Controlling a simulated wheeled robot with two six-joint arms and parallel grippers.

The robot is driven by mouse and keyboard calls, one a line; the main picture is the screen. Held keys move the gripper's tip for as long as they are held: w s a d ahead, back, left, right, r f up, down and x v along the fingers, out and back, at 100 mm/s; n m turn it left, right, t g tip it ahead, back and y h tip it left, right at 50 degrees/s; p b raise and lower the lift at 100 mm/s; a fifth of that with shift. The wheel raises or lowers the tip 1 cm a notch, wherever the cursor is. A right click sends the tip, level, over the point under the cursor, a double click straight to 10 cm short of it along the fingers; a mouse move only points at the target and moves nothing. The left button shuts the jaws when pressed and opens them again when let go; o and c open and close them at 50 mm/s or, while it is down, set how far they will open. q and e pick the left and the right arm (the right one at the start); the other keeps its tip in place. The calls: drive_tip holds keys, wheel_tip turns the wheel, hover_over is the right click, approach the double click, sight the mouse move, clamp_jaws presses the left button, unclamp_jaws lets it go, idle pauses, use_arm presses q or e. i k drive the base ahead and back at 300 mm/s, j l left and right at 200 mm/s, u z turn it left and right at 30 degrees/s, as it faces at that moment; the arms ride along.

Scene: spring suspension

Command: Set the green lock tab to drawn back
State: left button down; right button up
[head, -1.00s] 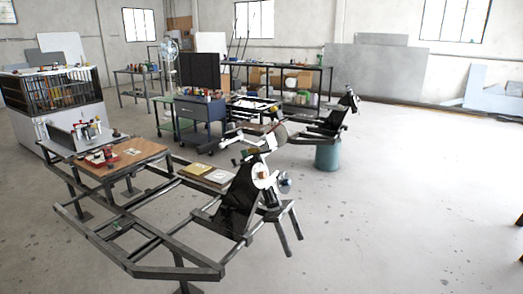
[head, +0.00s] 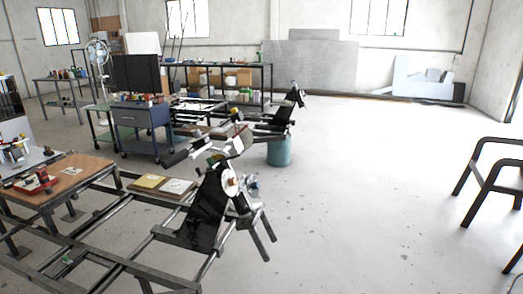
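Neither of my grippers shows in the head view. A dark metal frame (head: 112,262) of long rails fills the lower left. At its right end stands a black upright plate (head: 205,212) with a white round part (head: 230,181) and a cluster of rods and joints. A small green piece (head: 67,260) lies on the frame's lower left part. Another small green patch (head: 216,158) shows in the cluster at the top. Both are too small to tell which is the lock tab, or how it is set.
A blue cabinet (head: 140,128) and a teal drum (head: 279,151) stand behind. A dark chair-like frame (head: 484,185) stands right. The floor between is open.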

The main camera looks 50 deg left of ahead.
sight(210, 161)
drive_tip(key=k+j+z, duration=0.15)
drive_tip(key=j, duration=0.4)
drive_tip(key=k+j+z, duration=0.2)
drive_tip(key=j, duration=0.3)
drive_tip(key=k+j+z, duration=0.15)
drive_tip(key=k+j, duration=0.25)
drive_tip(key=k+j+z, duration=0.2)
drive_tip(key=j, duration=0.25)
drive_tip(key=k+j, duration=0.6)
drive_tip(key=j, duration=0.1)
